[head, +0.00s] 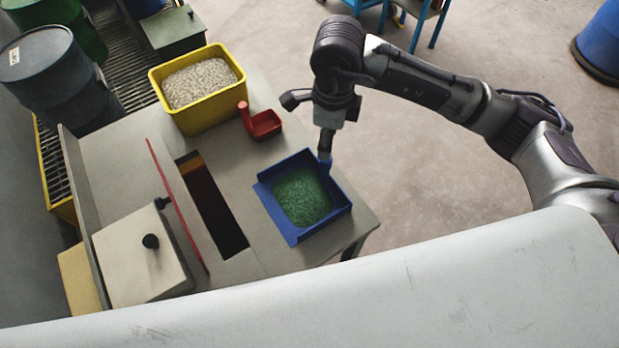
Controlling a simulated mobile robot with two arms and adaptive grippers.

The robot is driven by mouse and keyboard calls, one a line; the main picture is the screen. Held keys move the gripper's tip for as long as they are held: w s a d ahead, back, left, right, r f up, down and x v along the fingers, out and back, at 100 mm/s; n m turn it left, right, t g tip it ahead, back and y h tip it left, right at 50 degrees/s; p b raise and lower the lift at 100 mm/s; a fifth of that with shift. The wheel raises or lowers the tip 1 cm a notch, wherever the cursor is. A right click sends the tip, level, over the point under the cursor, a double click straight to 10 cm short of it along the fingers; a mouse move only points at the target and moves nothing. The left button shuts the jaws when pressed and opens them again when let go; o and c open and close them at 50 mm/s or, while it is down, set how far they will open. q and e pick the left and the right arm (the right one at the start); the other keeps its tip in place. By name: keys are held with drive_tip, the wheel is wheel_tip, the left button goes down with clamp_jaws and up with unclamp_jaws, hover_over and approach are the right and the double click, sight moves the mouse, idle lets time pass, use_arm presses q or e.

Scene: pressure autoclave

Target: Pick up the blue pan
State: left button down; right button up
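The blue pan (291,234) sits on the grey table near its right edge, with a heap of green granules (301,197) in it. A blue upright part, which looks like its handle (325,162), stands at the pan's far right corner. My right gripper (326,150) points down right at this part, its fingertips at or touching it. The fingers look narrow from here, and whether they are closed around the blue part is not clear. My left gripper is not in view.
A red scoop (265,124) and a yellow bin (204,118) of pale pellets stand beyond the pan. Left of the pan is a dark slot (213,209) with a red raised edge (177,205) and a hinged lid (137,254). Drums (52,75) stand at the far left.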

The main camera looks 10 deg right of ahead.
sight(326, 170)
drive_tip(key=shift+w+d+f, duration=0.1)
drive_tip(key=shift+d+f, duration=0.1)
drive_tip(key=shift+d, duration=0.2)
wheel_tip(326, 170, down, 8)
drive_tip(key=shift+r+p, duration=0.2)
drive_tip(key=shift+p, duration=0.75)
drive_tip(key=f+p, duration=0.1)
drive_tip(key=f, duration=0.1)
drive_tip(key=f+p, duration=0.1)
drive_tip(key=f, duration=0.1)
drive_tip(key=shift+w+a+f, duration=0.2)
drive_tip(key=shift+f, duration=0.55)
clamp_jaws()
